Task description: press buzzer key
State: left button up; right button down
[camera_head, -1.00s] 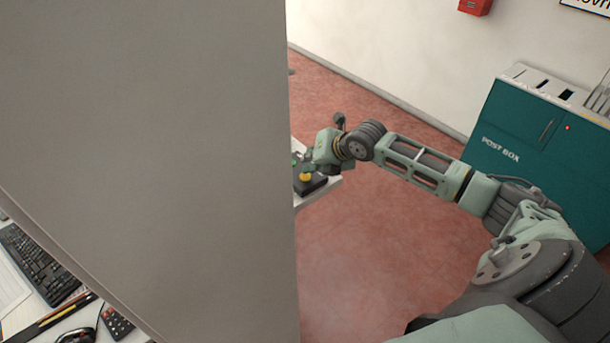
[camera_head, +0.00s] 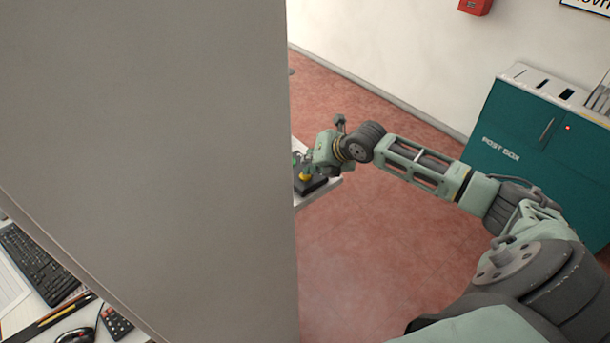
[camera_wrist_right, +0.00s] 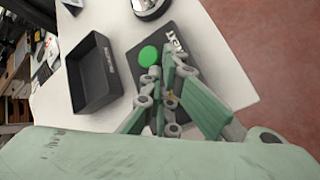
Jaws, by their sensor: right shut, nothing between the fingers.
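A dark plate with light lettering (camera_wrist_right: 176,38) lies on a white counter top. It carries a green round button (camera_wrist_right: 148,56) and a yellow button, of which a small part (camera_wrist_right: 172,103) shows between my finger links in the wrist view. In the head view the yellow button (camera_head: 305,177) shows just below my right gripper (camera_head: 308,166), by the panel edge. My right gripper (camera_wrist_right: 168,78) is shut and empty, over the plate beside the green button. Whether it touches the yellow button I cannot tell. My left gripper is not in view.
A large grey panel (camera_head: 150,150) hides much of the head view. A black open tray (camera_wrist_right: 92,78) and a shiny round object (camera_wrist_right: 150,6) stand on the counter (camera_wrist_right: 120,30). A teal post box (camera_head: 515,140) stands at right. Red floor (camera_head: 350,240) lies open between.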

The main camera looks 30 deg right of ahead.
jog(key=shift+f, duration=0.2)
dwell(0.4)
jog(key=shift+r, duration=0.15)
jog(key=shift+r+p, duration=0.45)
jog(key=shift+p, duration=0.05)
jog(key=shift+r, duration=0.1)
notch_tip(320, 180, up, 6)
jog(key=p, duration=0.5)
dwell(0.4)
jog(key=shift+s+f, duration=0.1)
jog(key=shift+f, duration=0.1)
